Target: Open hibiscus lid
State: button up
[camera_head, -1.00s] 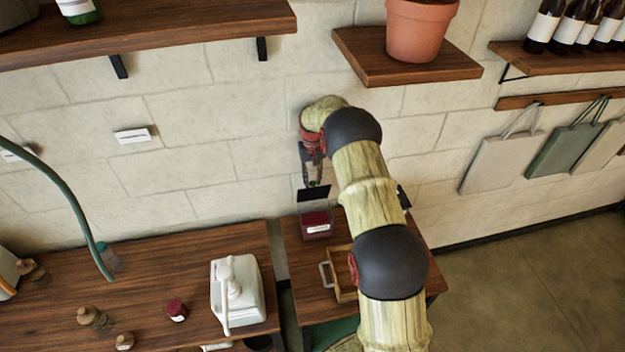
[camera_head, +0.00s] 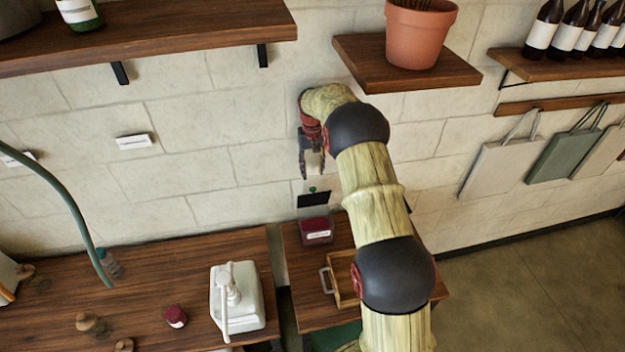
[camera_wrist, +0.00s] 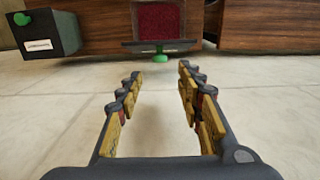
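A clear container (camera_head: 316,233) with dark red contents and a white label stands at the back of the small wooden table, by the wall. Its black lid (camera_head: 313,199) stands raised at the rear, with a green knob (camera_head: 312,189) on it. In the wrist view the lid (camera_wrist: 160,45) shows nearly edge-on and the red contents (camera_wrist: 158,19) are uncovered. The label is too small to read. My gripper (camera_head: 312,176) is above the lid, apart from the knob. In the wrist view its fingers (camera_wrist: 157,75) are spread with nothing between them.
A second dark box (camera_wrist: 45,33) with a green knob and label shows in the wrist view. A wooden tray (camera_head: 343,280) lies on the small table, partly behind my arm. A shelf with a terracotta pot (camera_head: 418,35) juts out above my arm. A white pump container (camera_head: 238,300) stands left.

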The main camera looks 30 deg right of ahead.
jog(key=shift+w+r, duration=0.1)
jog(key=shift+r, duration=1.8)
jog(key=shift+r, duration=0.1)
jog(key=s+a+r+n+t+b, duration=0.15)
jog(key=s+a+r+b, duration=0.25)
jog(key=s+a+r, duration=0.4)
jog(key=s+a+r+t+b, duration=0.2)
jog(key=s+a+r+b, duration=0.35)
jog(key=s, duration=0.55)
jog(key=s+a+f+n+t+b, duration=0.1)
jog(key=s+a+f+b, duration=0.1)
jog(key=s, duration=1)
jog(key=s+a+f+t+b, duration=0.1)
jog(key=s+a+f, duration=0.3)
jog(key=s, duration=0.7)
jog(key=shift+s+a+f+n+b, duration=0.15)
jog(key=shift+s+a+n+b, duration=0.25)
jog(key=shift+a+b, duration=0.4)
